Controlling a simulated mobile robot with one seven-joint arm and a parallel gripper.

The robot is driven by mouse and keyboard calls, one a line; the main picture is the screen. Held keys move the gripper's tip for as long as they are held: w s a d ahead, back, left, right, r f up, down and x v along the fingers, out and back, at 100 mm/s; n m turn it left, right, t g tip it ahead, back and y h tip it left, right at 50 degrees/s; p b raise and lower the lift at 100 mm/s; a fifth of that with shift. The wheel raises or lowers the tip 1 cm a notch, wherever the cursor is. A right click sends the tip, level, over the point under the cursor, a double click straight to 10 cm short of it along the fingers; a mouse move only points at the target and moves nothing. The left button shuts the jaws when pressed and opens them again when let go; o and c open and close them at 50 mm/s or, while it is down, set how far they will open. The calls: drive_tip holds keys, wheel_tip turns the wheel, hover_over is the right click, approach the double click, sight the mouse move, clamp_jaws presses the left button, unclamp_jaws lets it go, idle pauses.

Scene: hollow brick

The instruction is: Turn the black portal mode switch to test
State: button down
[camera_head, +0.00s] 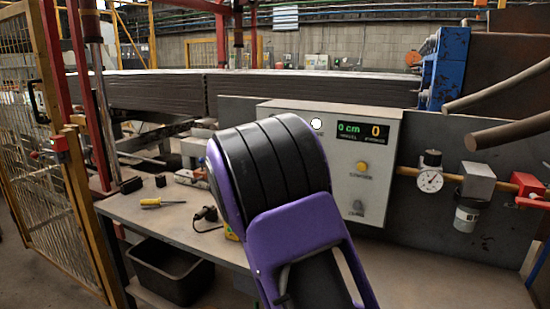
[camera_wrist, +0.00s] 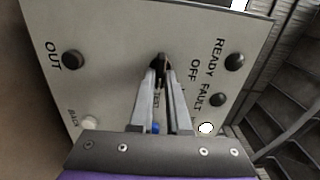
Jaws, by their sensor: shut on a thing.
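The black portal mode switch (camera_wrist: 161,58) is on a grey panel (camera_wrist: 115,25) in the wrist view. My gripper (camera_wrist: 161,76) has its two grey fingertips closed on the switch. The word OFF is to the right of the switch. The word TEST shows lower, between my fingers. The exact pointing direction of the switch cannot be told, as my fingertips cover part of it. In the head view my purple and black arm hides the gripper and the switch.
A black OUT button (camera_wrist: 73,60), a pale BACK button (camera_wrist: 89,123), a blue button (camera_wrist: 155,128) and a lit white lamp (camera_wrist: 206,128) are near my fingers. A grey box with a display (camera_head: 362,132), a dial gauge (camera_head: 429,181) and a bench (camera_head: 150,218) surround my arm.

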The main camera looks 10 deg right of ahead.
drive_tip(key=shift+a, duration=0.1)
idle(0.5)
drive_tip(key=c, duration=0.9)
unclamp_jaws()
drive_tip(key=v, duration=1.7)
drive_tip(key=shift+s+a, duration=0.1)
drive_tip(key=shift+s, duration=0.05)
